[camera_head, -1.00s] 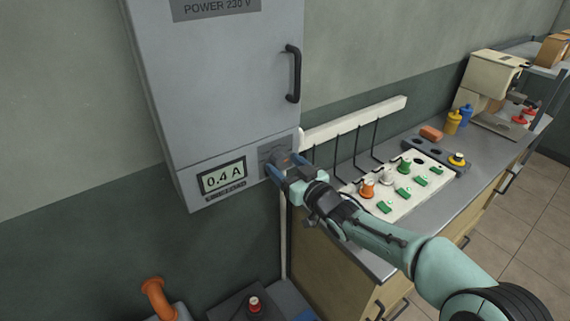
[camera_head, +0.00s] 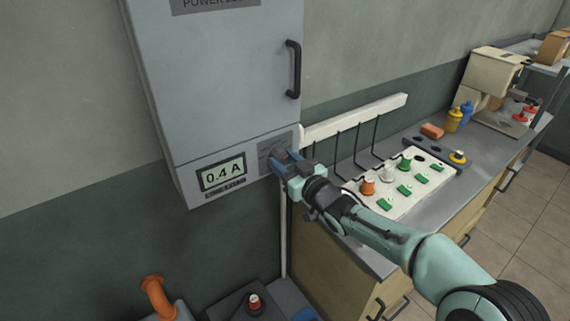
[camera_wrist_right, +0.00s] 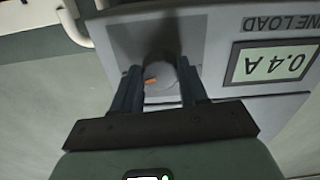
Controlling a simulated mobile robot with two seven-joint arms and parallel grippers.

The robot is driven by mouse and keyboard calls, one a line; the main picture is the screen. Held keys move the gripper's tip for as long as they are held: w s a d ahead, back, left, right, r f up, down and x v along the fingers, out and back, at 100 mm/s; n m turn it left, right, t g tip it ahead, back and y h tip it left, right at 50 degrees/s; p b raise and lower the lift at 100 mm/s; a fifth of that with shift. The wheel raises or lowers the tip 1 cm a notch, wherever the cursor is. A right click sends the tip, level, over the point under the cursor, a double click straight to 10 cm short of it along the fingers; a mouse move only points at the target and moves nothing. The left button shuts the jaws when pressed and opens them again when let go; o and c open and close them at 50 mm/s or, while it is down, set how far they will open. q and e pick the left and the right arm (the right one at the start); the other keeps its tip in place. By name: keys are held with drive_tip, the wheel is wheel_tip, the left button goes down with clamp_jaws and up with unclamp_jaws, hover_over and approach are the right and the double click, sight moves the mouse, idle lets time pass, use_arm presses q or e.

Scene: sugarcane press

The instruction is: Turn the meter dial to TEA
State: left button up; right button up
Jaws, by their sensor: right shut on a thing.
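The grey electrical cabinet (camera_head: 215,80) hangs on the wall. Its lower panel has a display (camera_head: 222,176) reading 0.4 A, also upside down in the right wrist view (camera_wrist_right: 275,62). Right of the display is the meter dial (camera_wrist_right: 160,75), a round grey knob with an orange mark, on a darker plate (camera_head: 264,147). My right gripper (camera_head: 283,162) is at the dial, its blue fingers shut on the knob's sides, as the right wrist view shows (camera_wrist_right: 160,92). The dial's lettering is not readable; the gripper hides much of the knob. My left gripper is not in view.
A black handle (camera_head: 293,70) is on the cabinet door above. Right of it, a white rail (camera_head: 355,122) with dark hooks runs along the wall above a bench (camera_head: 455,185) bearing a white panel (camera_head: 416,200) with coloured spools. An orange-handled item (camera_head: 158,298) stands below.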

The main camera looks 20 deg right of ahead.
drive_tip(key=n+b, duration=0.2)
drive_tip(key=n, duration=0.1)
drive_tip(key=shift+f, duration=0.1)
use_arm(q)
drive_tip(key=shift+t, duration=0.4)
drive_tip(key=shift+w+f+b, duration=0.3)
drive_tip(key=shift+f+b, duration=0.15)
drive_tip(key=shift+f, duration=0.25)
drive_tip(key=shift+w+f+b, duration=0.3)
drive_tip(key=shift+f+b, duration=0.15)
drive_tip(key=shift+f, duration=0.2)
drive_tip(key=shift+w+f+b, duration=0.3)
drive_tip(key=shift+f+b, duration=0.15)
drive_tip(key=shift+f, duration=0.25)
use_arm(e)
drive_tip(key=shift+d+n, duration=0.1)
drive_tip(key=shift+n, duration=1.7)
drive_tip(key=o, duration=1.1)
drive_tip(key=shift+c, duration=0.2)
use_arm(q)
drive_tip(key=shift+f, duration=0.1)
use_arm(e)
drive_tip(key=v, duration=1.3)
drive_tip(key=shift+s, duration=0.2)
